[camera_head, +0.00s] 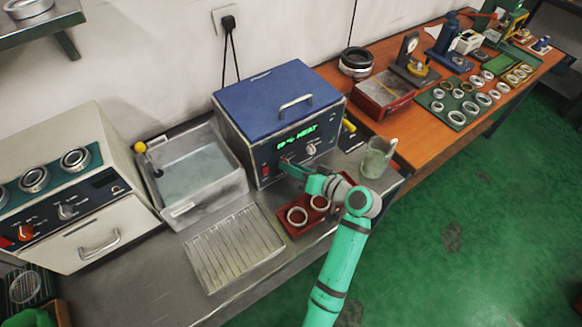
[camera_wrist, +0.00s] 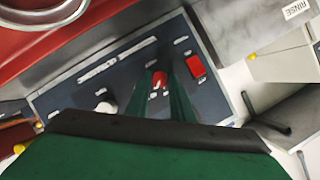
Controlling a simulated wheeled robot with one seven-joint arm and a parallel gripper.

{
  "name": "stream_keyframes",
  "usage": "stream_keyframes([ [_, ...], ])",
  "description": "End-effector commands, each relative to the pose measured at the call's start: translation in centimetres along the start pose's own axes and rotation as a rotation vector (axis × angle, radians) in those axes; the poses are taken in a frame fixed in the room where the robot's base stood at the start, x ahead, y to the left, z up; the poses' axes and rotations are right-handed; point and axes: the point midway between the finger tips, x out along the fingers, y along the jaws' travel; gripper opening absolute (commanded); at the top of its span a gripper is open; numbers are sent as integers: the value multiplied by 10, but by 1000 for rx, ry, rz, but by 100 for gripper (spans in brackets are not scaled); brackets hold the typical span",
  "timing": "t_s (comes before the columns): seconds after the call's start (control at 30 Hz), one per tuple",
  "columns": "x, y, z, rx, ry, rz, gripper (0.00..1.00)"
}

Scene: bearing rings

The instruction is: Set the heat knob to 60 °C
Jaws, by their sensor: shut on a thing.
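The blue-lidded heater (camera_head: 278,95) stands on the steel bench. Its dark front panel (camera_wrist: 130,65) carries a green lit display (camera_head: 297,137) with the word HEAT; I cannot read its figures surely. In the wrist view a red knob (camera_wrist: 159,80) sits between the two green fingers of my gripper (camera_wrist: 160,86), which is shut on it. The knob's small marks are too blurred to read. In the head view my gripper (camera_head: 288,164) reaches the panel's lower middle and hides this knob.
A pale knob (camera_wrist: 105,107) and a red switch (camera_wrist: 195,66) flank the held knob. A red tray (camera_head: 288,225) with rings lies below the panel. A water basin (camera_head: 240,185) stands left and a pale jug (camera_head: 376,160) right.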

Motion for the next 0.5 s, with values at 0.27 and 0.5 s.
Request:
stream_keyframes([
  [0.27,0,4,-2,243,-6,-100,0],
  [0.5,1,6,-1,451,-13,-189,0],
])
